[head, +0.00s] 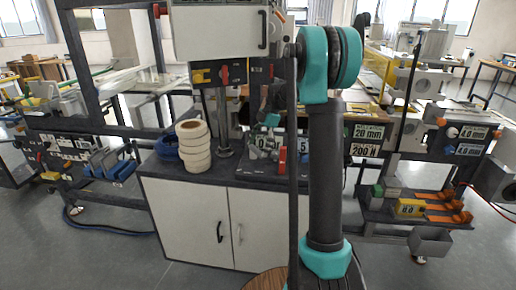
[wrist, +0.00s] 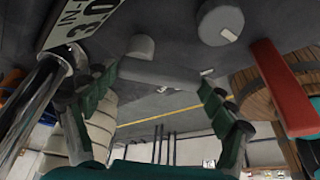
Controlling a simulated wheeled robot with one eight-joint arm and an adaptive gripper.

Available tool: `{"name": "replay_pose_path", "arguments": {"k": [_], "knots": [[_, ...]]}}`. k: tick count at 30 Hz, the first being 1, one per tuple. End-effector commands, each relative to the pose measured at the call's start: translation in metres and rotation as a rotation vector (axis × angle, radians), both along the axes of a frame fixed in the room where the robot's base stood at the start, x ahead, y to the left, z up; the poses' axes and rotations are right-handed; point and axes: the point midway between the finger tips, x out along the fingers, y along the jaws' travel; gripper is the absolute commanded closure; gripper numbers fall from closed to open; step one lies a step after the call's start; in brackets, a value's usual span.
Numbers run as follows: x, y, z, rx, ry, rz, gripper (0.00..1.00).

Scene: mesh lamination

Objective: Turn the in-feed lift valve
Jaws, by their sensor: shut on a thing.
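In the wrist view, a dark grey panel fills the upper part, with a grey valve handle (wrist: 160,74) running across between my green-padded fingers. A light grey rounded end (wrist: 141,46) stands at its left. My gripper (wrist: 160,95) is shut on this handle, which I take for the in-feed lift valve; its name is not readable. The fingers sit at either end of the handle. In the head view my gripper (head: 268,128) is small and partly hidden by my arm, at the dark panel above the white cabinet.
A red lever (wrist: 282,85) and a round grey knob (wrist: 220,25) lie right of the fingers in the wrist view. A number plate (wrist: 85,22) and a shiny post (wrist: 35,100) are at left. Tape rolls (head: 194,146) stand on the white cabinet (head: 190,220).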

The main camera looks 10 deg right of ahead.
Motion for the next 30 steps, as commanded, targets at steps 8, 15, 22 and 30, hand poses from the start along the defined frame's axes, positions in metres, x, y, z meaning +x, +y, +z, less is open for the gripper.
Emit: {"name": "replay_pose_path", "arguments": {"k": [8,15,22,30], "knots": [[0.0001,-0.0007,-0.0003,-0.002,0.0,0.014,0.68],[0.0,-0.0006,-0.0004,-0.002,-0.001,0.015,0.12],[0.0002,-0.0004,-0.0002,-0.001,0.0,0.013,0.0],[0.0007,-0.0015,0.0029,-0.001,0.0,0.012,0.0]]}}
